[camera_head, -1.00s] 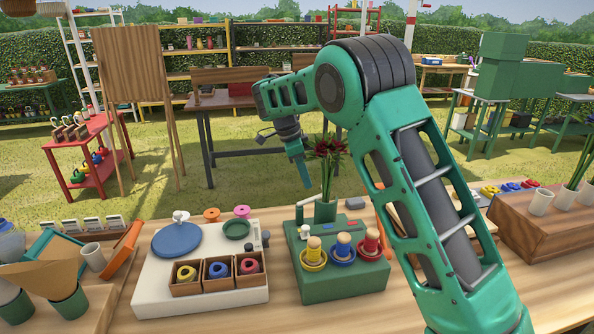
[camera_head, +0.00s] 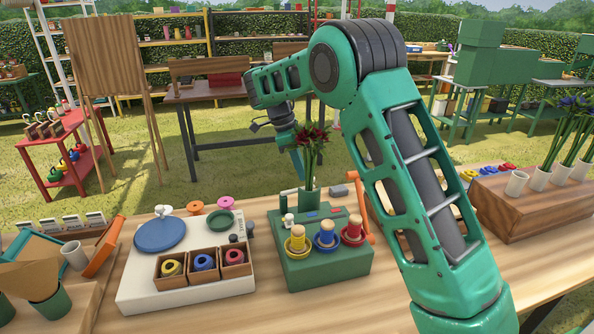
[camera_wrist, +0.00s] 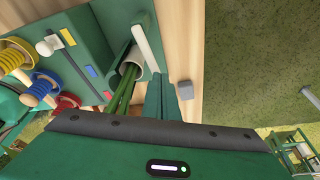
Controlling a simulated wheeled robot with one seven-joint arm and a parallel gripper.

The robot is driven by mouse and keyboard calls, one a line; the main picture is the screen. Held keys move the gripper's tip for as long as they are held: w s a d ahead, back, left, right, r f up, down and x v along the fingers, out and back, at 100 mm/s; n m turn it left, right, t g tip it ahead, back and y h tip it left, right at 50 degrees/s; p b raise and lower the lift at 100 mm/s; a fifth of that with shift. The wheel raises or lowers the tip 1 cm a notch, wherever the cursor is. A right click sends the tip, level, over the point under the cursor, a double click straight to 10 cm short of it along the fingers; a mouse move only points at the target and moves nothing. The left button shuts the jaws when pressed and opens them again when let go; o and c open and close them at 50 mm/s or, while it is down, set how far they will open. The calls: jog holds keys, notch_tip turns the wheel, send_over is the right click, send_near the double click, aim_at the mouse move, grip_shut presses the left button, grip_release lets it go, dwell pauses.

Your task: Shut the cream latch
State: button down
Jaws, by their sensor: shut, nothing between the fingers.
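A pale cream bar (camera_wrist: 147,44), which looks like the latch, stands beside the tube mouth with green flower stems in the wrist view. It shows small at the back edge of the green stand (camera_head: 320,266) in the head view (camera_head: 289,191). In the wrist view my narrow green fingers (camera_wrist: 160,98) are together and empty, close beside the stems and the near end of the cream bar. I cannot tell whether they touch it.
Yellow, blue and red spools (camera_head: 326,236) stand on the green stand, with a white toggle (camera_head: 289,220) behind them. An orange bar (camera_head: 362,224) leans at its right. A white board (camera_head: 186,290) with ring boxes lies left. A grey block (camera_wrist: 185,90) sits near my fingers.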

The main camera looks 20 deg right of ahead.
dwell(0.5)
jog(key=w+a+r, duration=0.5)
jog(key=a+r, duration=0.2)
jog(key=r, duration=0.3)
jog(key=s+d+r+n+y, duration=0.1)
jog(key=s+d+r+n, duration=0.1)
jog(key=s+d, duration=0.5)
jog(key=s+d+r+n, duration=0.1)
jog(key=s+d+r, duration=0.15)
jog(key=d, duration=0.75)
jog(key=s+d+n+y, duration=0.1)
jog(key=s+d+n, duration=0.3)
jog(key=s+d, duration=0.7)
jog(key=s+a+f+n, duration=0.1)
jog(key=s+f+n, duration=0.2)
jog(key=s, duration=0.7)
jog(key=s+a+f+n+y, duration=0.1)
jog(key=s+f+n, duration=0.2)
jog(key=s, duration=0.7)
jog(key=s+a+f+n+t, duration=0.1)
jog(key=s+f+n, duration=0.2)
jog(key=s, duration=0.6)
notch_tip(320, 180, down, 3)
jog(key=shift+s+a+r+y, duration=0.1)
jog(key=shift+s+a+y, duration=0.1)
jog(key=shift+s+y, duration=0.15)
